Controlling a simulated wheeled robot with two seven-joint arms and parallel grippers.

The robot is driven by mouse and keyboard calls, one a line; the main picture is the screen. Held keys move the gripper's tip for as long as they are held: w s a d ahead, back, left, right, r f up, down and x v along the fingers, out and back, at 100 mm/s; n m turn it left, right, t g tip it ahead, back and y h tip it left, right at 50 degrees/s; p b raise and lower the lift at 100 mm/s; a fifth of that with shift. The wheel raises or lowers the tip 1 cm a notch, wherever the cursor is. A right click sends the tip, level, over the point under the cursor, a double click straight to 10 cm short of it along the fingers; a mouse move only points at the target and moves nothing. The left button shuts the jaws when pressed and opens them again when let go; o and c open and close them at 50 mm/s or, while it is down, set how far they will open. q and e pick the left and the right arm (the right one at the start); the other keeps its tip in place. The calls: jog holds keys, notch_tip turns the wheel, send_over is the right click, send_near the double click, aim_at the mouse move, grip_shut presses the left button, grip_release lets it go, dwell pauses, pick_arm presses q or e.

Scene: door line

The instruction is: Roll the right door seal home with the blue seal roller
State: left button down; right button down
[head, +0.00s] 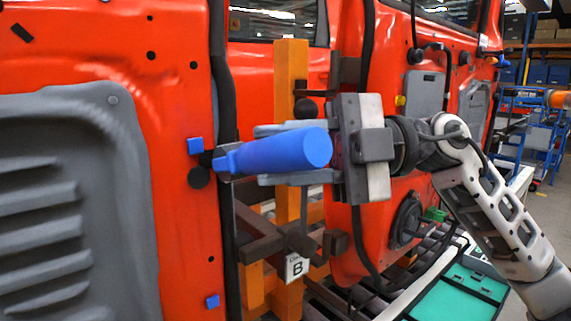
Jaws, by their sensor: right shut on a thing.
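My right gripper (264,155) comes in from the right and is shut on the blue seal roller (280,152), one finger above and one below its handle. The roller lies nearly level, its thick end to the right and its narrow end to the left. Its small dark head is beside a black seal strip (219,60) along the right edge of the near red door (175,240). I cannot tell whether the head touches the strip. The handle hides part of the strip. Another red door (345,240) with a dark strip (368,60) stands behind the gripper. My left gripper is not in view.
Blue square markers (195,146) sit on the near door by its edge. An orange post (291,75) and brown clamp bars (262,248) with a "B" tag (296,267) stand between the doors. A green-topped tray (455,295) is at lower right.

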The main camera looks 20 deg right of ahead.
jog(key=shift+r, duration=4.7)
jog(key=shift+s+d+f+b, duration=0.15)
jog(key=shift+s+d+b, duration=0.2)
jog(key=shift+s, duration=0.35)
jog(key=s+d+b, duration=0.4)
jog(key=s, duration=0.8)
jog(key=shift+s+d, duration=0.2)
jog(key=shift+s, duration=0.15)
